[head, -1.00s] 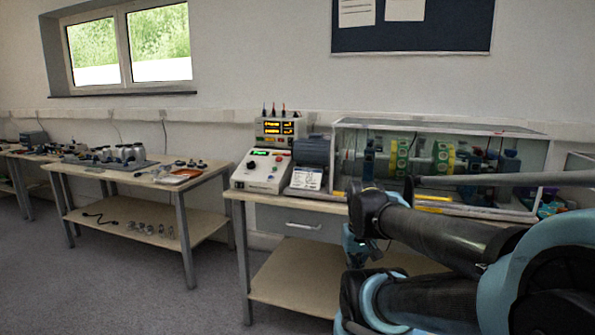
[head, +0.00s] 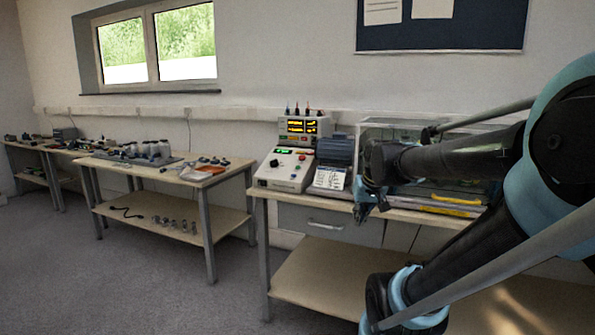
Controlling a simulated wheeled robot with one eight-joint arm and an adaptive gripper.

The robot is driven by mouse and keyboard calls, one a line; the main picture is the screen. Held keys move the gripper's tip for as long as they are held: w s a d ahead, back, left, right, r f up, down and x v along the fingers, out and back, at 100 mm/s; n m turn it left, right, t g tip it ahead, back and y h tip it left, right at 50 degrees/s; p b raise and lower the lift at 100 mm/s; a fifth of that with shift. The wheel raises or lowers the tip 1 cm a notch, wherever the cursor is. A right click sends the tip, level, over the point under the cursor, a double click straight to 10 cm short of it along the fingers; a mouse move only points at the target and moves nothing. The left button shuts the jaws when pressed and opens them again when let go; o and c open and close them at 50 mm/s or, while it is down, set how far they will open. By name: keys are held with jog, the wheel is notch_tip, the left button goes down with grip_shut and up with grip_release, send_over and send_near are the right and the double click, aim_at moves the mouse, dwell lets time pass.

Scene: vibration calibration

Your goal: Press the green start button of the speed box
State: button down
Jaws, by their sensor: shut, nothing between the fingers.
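The speed box (head: 283,177) is a pale console with a sloped panel on the left end of the bench. The green start button is too small to tell apart with certainty. My gripper (head: 363,215) is blue, hangs from the dark wrist and points down. It is shut and empty, to the right of the speed box and apart from it, near the bench's front edge in the picture.
A display unit (head: 303,128) with orange digits stands behind the speed box. My arm partly hides a glass-walled case (head: 385,129). Another table (head: 187,177) stands left, across a floor gap.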

jog(key=w+a+r+t+y, duration=0.1)
jog(key=w+a+r, duration=0.4)
jog(key=w, duration=0.7)
jog(key=w+a+r+t+y, duration=0.2)
jog(key=w+a+r, duration=0.3)
jog(key=w+a, duration=0.5)
jog(key=w+a+r+n+t+y, duration=0.1)
jog(key=w+a+r, duration=0.5)
jog(key=w, duration=0.8)
jog(key=shift+a+t, duration=0.8)
jog(key=shift+a, duration=0.05)
jog(key=shift+w, duration=0.1)
jog(key=shift+w+d+f, duration=0.25)
jog(key=shift+w+f, duration=0.3)
jog(key=shift+f, duration=0.75)
jog(key=shift+w+d+f, duration=0.2)
jog(key=shift+w+f, duration=0.4)
jog(key=shift+f, duration=0.7)
jog(key=shift+w+d+f, duration=0.25)
jog(key=shift+w+f, duration=0.3)
jog(key=shift+f, duration=0.75)
jog(key=shift+w+d+f, duration=0.1)
jog(key=shift+w+f, duration=0.1)
jog(key=shift+f, duration=0.45)
jog(key=shift+r, duration=0.1)
jog(key=shift+s+r, duration=0.35)
jog(key=shift+r, duration=0.3)
